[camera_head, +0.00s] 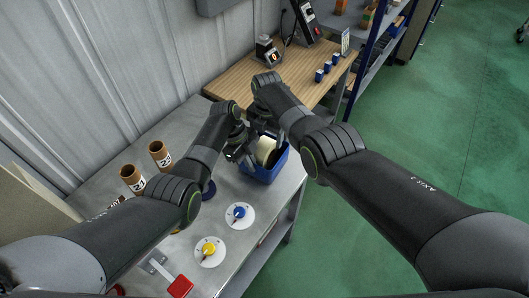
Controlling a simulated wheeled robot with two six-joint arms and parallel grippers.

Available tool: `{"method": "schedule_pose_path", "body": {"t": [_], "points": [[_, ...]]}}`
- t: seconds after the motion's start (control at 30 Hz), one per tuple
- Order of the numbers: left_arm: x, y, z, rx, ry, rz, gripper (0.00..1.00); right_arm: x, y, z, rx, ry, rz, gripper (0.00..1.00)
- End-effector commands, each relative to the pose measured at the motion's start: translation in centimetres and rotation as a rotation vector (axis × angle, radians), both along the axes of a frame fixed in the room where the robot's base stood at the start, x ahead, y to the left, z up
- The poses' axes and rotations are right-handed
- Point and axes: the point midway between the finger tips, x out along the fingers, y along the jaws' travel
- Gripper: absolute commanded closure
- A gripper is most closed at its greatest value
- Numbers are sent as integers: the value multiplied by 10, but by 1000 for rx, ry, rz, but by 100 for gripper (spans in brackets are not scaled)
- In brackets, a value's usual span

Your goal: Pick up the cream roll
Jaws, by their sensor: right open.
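The cream roll (265,150) stands inside a blue bin (262,175) on the grey metal bench. My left gripper (246,159) is at the bin's left side, close to the roll. Its fingers are dark and small, and I cannot tell whether they touch the roll or how far apart they are. My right gripper (279,140) is open and points down at the back right of the bin, beside the roll. My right arm partly covers it and the back of the bin.
Brown tubes (133,178) stand at the left of the bench. Blue (239,213) and yellow (209,248) dials and a red-handled lever (180,287) are in front. A wooden table (240,83) with devices stands behind. The bench's right edge is near the bin.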

Motion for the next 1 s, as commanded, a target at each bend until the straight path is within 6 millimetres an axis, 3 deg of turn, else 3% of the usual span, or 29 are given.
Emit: {"method": "schedule_pose_path", "body": {"t": [0.3, 0.7, 1.0], "points": [[0, 0, 1, -1, -1, -1, 100, 0, -2, -13, -1, 0, -2, 29], [0, 0, 0, -1, -1, -1, 100, 0, -2, -16, 0, -2, -3, 30], [0, 0, 0, -1, -1, -1, 100, 0, -2, -16, 0, -2, -3, 70]]}}
